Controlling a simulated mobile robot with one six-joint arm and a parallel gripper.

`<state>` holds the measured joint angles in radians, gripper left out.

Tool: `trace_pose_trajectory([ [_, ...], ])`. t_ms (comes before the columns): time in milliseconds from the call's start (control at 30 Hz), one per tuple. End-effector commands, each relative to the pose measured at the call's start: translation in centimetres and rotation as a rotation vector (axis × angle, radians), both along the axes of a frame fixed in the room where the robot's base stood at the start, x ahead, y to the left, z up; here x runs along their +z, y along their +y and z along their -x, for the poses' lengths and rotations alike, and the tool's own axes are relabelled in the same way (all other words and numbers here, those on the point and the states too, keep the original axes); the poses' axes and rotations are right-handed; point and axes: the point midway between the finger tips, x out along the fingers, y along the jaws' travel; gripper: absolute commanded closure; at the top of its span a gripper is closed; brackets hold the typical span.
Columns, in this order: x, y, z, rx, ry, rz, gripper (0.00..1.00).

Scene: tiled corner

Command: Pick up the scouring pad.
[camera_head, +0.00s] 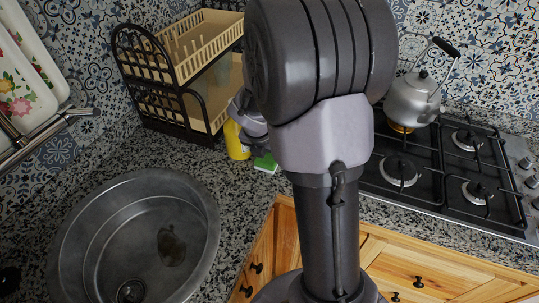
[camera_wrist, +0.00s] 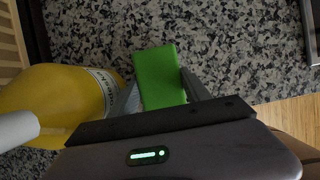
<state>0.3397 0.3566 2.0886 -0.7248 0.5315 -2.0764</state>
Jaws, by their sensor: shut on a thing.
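The scouring pad (camera_wrist: 158,76) is a green block between the two grey fingers of my gripper (camera_wrist: 160,92) in the wrist view. My gripper is shut on it, and its far part sticks out past the fingers. In the head view the pad (camera_head: 265,162) shows as a small green patch with a pale edge, by the front of the dish rack. My arm hides most of my gripper there. I cannot tell whether the pad touches the counter or is just above it.
A yellow bottle (camera_wrist: 62,98) stands close to the left finger; it also shows in the head view (camera_head: 236,143). A two-tier dish rack (camera_head: 180,88) is behind. A round sink (camera_head: 92,215) is at left. A kettle (camera_head: 414,98) sits on the stove (camera_head: 428,172) at right.

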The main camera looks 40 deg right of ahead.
Motion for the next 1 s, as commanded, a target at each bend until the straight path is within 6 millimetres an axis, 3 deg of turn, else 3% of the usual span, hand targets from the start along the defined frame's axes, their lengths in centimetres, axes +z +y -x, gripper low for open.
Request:
trace_pose_trajectory([
  [133,0.7,0.0,0.0,-0.001,-0.002,0.000,0.83],
  [367,4.9,0.0,0.0,-0.001,-0.002,0.000,0.83],
  [567,4.7,1.0,4.3,0.000,0.001,0.000,0.83],
  [867,5.5,3.2,12.9,-0.001,0.000,0.000,0.83],
  [1000,4.9,3.3,14.4,-0.006,-0.006,0.009,0.83],
])
